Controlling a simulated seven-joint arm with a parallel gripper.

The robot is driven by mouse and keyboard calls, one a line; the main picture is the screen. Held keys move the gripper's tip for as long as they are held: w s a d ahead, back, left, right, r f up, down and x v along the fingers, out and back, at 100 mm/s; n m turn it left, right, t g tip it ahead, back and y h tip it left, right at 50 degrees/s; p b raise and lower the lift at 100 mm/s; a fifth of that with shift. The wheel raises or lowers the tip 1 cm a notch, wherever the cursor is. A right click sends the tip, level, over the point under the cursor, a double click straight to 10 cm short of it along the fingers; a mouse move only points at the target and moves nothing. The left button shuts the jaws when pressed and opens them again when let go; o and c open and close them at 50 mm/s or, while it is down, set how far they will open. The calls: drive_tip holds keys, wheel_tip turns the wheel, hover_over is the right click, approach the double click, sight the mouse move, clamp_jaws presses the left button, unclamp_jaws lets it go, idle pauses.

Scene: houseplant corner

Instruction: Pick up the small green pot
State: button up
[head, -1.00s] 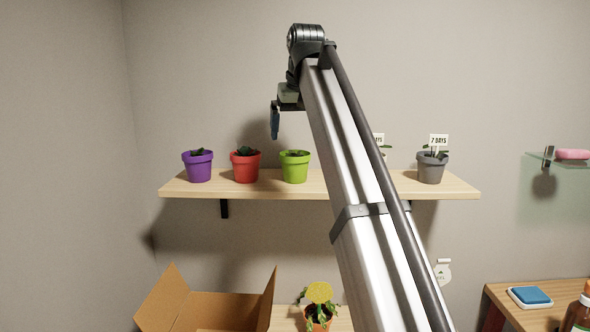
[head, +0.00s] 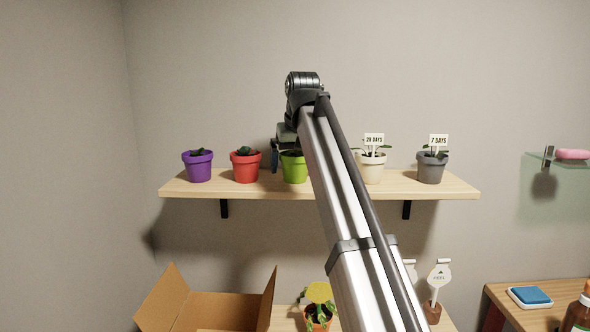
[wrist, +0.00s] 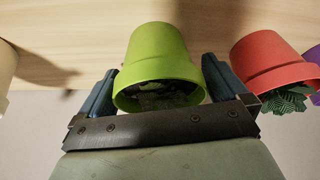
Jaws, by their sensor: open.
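The small green pot (head: 294,167) stands upright on the wooden shelf, between a red pot and a cream pot, with a dark plant in it. In the wrist view, which looks upside down, the green pot (wrist: 160,55) is between the two blue fingers of my gripper (wrist: 160,72). The fingers are open, one on each side near the rim, with a small gap at least on the left. In the head view one blue finger shows just left of the pot; the other is hidden.
The red pot (head: 245,166) is close beside one finger in the wrist view. A purple pot (head: 198,166), the cream pot (head: 371,168) and a grey pot (head: 432,168) also stand on the shelf (head: 250,190). An open cardboard box (head: 222,310) is below left.

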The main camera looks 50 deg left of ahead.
drive_tip(key=shift+c, duration=0.5)
drive_tip(key=c, duration=0.9)
drive_tip(key=shift+o, duration=0.2)
drive_tip(key=shift+r, duration=0.1)
